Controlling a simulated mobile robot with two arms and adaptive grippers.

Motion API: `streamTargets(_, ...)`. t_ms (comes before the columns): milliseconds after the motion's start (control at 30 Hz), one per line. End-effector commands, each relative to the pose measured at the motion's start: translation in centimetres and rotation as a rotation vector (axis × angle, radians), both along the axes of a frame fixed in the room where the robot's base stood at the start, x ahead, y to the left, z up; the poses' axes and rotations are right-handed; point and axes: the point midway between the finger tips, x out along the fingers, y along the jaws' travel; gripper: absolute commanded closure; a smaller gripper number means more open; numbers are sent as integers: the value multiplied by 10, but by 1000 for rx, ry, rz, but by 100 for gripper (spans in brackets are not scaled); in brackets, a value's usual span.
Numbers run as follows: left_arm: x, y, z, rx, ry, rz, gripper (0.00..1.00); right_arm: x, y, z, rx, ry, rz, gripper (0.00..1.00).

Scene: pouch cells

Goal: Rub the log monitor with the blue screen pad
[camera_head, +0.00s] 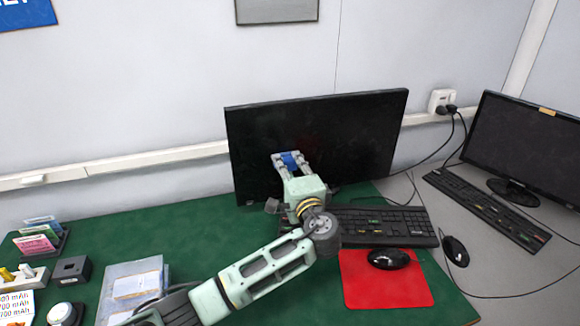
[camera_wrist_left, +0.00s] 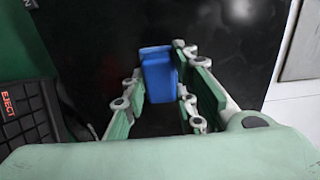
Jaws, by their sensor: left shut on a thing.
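The monitor (camera_head: 350,135), with a dark screen, stands at the back of the green desk. My left gripper (camera_head: 290,160) is in front of its lower left screen area, shut on the blue screen pad (camera_head: 291,159). In the left wrist view the blue pad (camera_wrist_left: 158,75) sits between the fingers, against the dark screen (camera_wrist_left: 110,50) behind it. The pad is at or very close to the screen; I cannot tell whether it touches. My right gripper is not in view.
A keyboard (camera_head: 385,226) lies below the monitor, with a black mouse (camera_head: 389,259) on a red mat (camera_head: 375,292). A second monitor (camera_head: 525,145) stands at the right. A tray of papers (camera_head: 120,270) and card holders (camera_head: 45,240) are at the left.

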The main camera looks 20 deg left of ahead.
Motion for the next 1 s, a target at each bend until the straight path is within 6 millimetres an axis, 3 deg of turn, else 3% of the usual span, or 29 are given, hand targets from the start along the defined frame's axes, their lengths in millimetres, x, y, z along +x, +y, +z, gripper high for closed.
streamTargets(533,-44,-31,1,-1,2,-4,95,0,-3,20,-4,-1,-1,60)
streamTargets(1000,-49,-35,0,0,0,-3,95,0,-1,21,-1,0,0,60)
